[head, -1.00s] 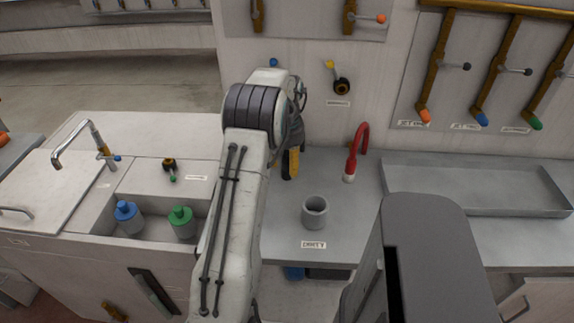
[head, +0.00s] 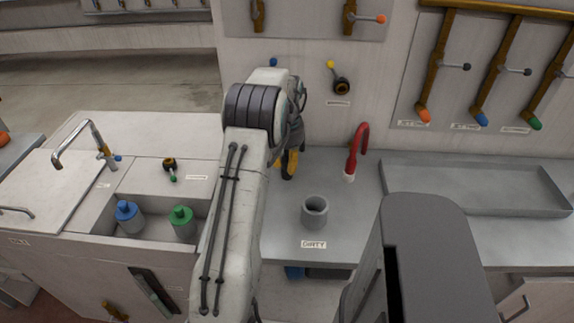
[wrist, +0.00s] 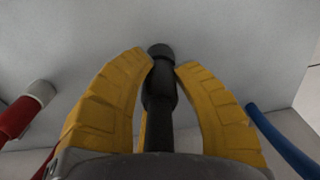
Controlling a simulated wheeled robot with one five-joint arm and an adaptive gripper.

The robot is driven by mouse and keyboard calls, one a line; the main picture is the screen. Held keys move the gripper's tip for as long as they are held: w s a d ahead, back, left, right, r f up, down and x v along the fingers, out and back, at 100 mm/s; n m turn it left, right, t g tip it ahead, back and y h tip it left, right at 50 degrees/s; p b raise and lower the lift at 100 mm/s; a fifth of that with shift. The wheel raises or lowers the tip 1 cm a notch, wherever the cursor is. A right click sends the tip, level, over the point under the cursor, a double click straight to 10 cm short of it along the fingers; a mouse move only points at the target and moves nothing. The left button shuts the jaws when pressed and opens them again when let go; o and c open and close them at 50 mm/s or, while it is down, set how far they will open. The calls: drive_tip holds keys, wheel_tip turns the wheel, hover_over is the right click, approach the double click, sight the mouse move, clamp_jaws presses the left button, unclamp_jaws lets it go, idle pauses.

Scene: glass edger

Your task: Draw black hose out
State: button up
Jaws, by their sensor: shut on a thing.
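The black hose (wrist: 160,95) stands between the yellow fingers of my gripper (wrist: 163,68) in the wrist view, its rounded dark tip just past the fingertips. My gripper is shut on it. In the head view my gripper (head: 289,165) is low over the grey counter, behind my arm, and its yellow fingers sit around the dark hose end. Most of the hose is hidden there by my arm and gripper.
A red hose (head: 356,150) with a white tip stands right of my gripper; a blue hose (wrist: 285,143) shows in the wrist view. A grey cup (head: 315,212) stands in front on the counter. A shallow metal tray (head: 470,206) lies to the right.

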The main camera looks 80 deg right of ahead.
sight(287, 155)
clamp_jaws()
drive_tip(key=shift+r+p, duration=0.7)
drive_tip(key=shift+r, duration=0.05)
idle(0.6)
drive_tip(key=shift+r+p, duration=1.8)
drive_tip(key=shift+r, duration=0.3)
drive_tip(key=shift+r, duration=0.1)
drive_tip(key=shift+r+p, duration=1.75)
drive_tip(key=shift+r, duration=0.15)
